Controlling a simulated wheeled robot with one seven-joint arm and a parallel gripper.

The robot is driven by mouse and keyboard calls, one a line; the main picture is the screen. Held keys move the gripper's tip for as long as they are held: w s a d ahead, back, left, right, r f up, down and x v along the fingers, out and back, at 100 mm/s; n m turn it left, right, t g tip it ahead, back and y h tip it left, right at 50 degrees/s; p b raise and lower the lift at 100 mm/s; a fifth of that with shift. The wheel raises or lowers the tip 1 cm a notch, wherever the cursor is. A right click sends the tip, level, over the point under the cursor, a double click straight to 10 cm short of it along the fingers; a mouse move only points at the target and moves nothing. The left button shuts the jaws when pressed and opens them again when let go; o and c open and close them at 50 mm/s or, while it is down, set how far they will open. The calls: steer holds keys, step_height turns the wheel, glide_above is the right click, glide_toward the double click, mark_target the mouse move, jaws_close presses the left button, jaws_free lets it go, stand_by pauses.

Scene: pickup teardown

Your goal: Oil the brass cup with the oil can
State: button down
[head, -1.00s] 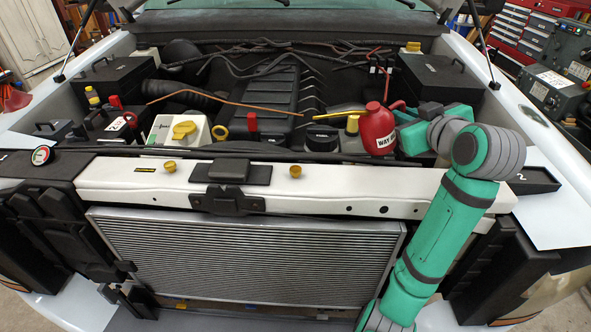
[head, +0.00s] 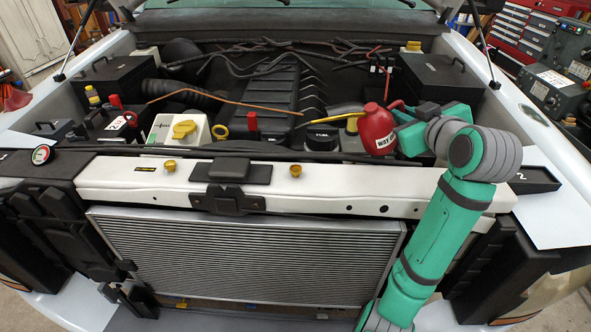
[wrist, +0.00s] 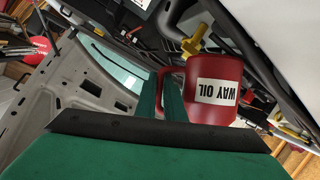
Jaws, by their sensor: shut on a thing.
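The red oil can (head: 377,131), labelled WAY OIL, is held above the engine bay at the right, behind the white crossmember. Its brass spout (head: 335,119) points left and slopes slightly down. My gripper (wrist: 162,95) is shut on the can's handle; the can (wrist: 215,92) shows upside down in the wrist view. Two small brass-coloured pieces stand on the white crossmember, one left of centre (head: 169,166) and one right of centre (head: 296,171). I cannot tell which is the brass cup. The spout tip is apart from both, behind and above the right one.
A black FUEL cap (head: 321,138) lies below the spout. A white reservoir with a yellow cap (head: 184,129) and a copper-coloured rod (head: 215,97) are further left. A black latch (head: 230,171) sits between the brass pieces. A black tray (head: 533,181) is at right.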

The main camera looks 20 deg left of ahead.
mark_target(394, 107)
steer(key=shift+s+a+r+n, duration=0.15)
steer(key=shift+a+n, duration=0.05)
steer(key=shift+n, duration=0.1)
stand_by(1.1)
steer(key=shift+s+a+r+n+t+p, duration=0.25)
steer(key=shift+s+a+r+n+p, duration=0.05)
steer(key=shift+r+p, duration=0.2)
steer(key=shift+s+a+r+n+t+p, duration=0.25)
steer(key=shift+r+n+p, duration=0.1)
steer(key=shift+r, duration=0.1)
stand_by(2.1)
steer(key=shift+s+a+n+h, duration=0.1)
steer(key=shift+a+n+h, duration=0.15)
steer(key=shift+h, duration=0.05)
stand_by(0.9)
steer(key=shift+s+d, duration=0.15)
steer(key=shift+a+r+p, duration=0.1)
steer(key=shift+a+p, duration=0.2)
stand_by(0.3)
steer(key=shift+a, duration=0.2)
steer(key=shift+d, duration=0.4)
